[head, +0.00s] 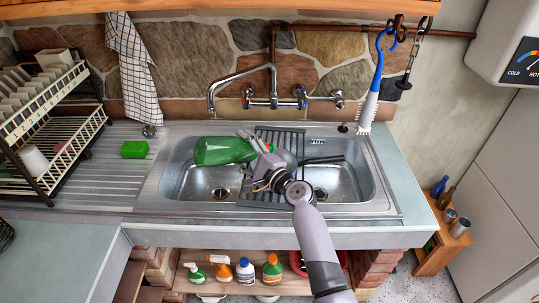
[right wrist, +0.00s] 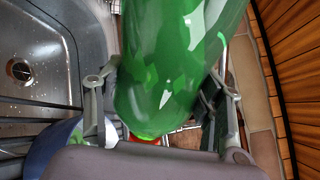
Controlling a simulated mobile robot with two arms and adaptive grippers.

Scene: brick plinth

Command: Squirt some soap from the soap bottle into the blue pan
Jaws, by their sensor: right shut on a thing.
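The green soap bottle (head: 224,151) lies nearly on its side above the sink, its red cap end pointing right. My right gripper (head: 256,150) is shut on it, with fingers on both sides of the bottle. In the right wrist view the green bottle (right wrist: 170,60) fills the middle between the fingers (right wrist: 162,105). The blue pan (right wrist: 45,145) shows partly at the lower left of that view. In the head view my gripper mostly hides the pan; its dark handle (head: 322,160) sticks out right. Whether soap is coming out cannot be told. My left gripper is out of view.
The double sink (head: 360,180) has a dark rack (head: 279,134) across its middle and a faucet (head: 240,77) behind. A green sponge (head: 134,149) lies on the drainboard left. A dish rack (head: 45,105) stands far left. Several bottles (head: 245,270) stand on the shelf below.

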